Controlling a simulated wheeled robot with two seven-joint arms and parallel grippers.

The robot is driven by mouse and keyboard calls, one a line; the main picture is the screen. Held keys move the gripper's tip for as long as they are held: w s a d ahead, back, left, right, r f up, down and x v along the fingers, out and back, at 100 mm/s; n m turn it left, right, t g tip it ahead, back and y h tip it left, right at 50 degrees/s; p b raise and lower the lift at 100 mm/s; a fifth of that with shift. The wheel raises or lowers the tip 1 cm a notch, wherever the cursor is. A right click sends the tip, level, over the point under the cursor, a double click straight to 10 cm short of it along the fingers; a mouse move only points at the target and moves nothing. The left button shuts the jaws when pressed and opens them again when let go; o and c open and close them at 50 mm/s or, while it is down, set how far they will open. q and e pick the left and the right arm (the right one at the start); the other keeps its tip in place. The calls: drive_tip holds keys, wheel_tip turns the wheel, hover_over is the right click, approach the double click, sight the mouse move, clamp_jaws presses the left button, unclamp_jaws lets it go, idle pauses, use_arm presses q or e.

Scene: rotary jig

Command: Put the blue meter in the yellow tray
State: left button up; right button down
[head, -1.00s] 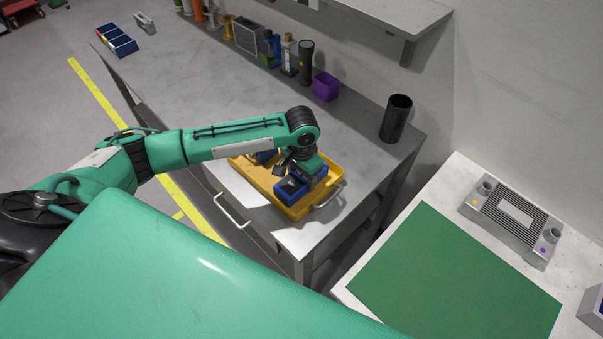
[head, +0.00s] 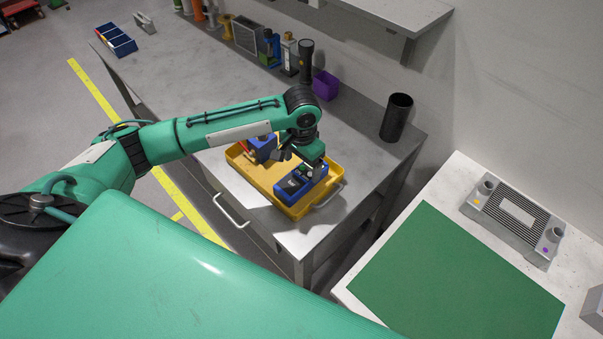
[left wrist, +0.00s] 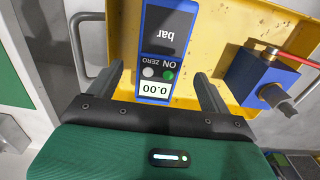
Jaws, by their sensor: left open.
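The blue meter (head: 300,182) lies in the right part of the yellow tray (head: 262,186) on the grey bench. My left gripper (head: 308,168) is just above the meter. Its two fingers (left wrist: 162,92) are apart, one on each side of the meter's near end, with gaps visible. My right gripper is not in view.
A blue block with a metal fitting and a red part (left wrist: 264,78) sits in the tray beside the meter. A black cup (head: 396,118), a purple bin (head: 326,86) and a black flashlight (head: 306,62) stand along the bench's back. The bench's middle is clear.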

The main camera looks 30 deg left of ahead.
sight(301, 176)
use_arm(q)
wheel_tip(301, 176, up, 7)
drive_tip(key=shift+b, duration=0.45)
idle(0.3)
